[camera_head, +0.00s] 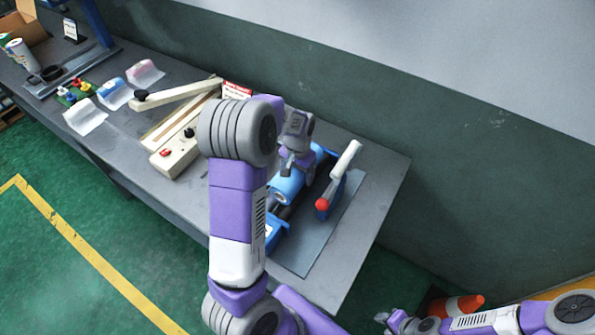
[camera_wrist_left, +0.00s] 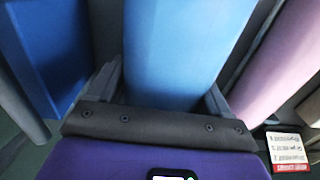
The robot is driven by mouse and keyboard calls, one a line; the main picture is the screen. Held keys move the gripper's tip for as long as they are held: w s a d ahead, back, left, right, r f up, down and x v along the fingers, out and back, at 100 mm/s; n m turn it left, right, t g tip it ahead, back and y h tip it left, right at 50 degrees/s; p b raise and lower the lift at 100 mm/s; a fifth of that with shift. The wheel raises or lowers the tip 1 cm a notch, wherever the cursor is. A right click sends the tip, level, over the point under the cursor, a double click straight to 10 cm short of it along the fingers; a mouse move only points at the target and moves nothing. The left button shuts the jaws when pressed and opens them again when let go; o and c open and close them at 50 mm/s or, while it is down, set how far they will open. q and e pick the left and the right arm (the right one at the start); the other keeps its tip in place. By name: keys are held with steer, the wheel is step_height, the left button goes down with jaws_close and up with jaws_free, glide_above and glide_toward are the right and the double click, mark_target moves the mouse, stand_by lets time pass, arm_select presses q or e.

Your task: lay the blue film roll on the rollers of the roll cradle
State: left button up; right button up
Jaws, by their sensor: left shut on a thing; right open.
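The blue film roll (camera_head: 286,190) is over the blue roll cradle (camera_head: 276,236) at the right part of the table. My left gripper (camera_head: 291,165) is shut on it, reaching from above. In the left wrist view the roll (camera_wrist_left: 185,50) runs lengthwise between the fingers, with a dark blue panel (camera_wrist_left: 48,45) to its left. A dark roller (camera_head: 283,212) shows just below the roll's near end. My left arm hides part of the cradle, and I cannot tell whether the roll touches the rollers. My right gripper (camera_head: 383,319) is open and empty at the lower edge, away from the table.
Several small wrapped rolls (camera_head: 115,93) lie farther left. An orange cone (camera_head: 465,304) stands on the floor.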

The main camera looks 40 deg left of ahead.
arm_select(q)
steer(key=shift+f, duration=0.25)
steer(key=o, duration=1.5)
step_height(320, 180, up, 8)
steer(key=shift+f+p, duration=0.2)
steer(key=shift+p, duration=0.25)
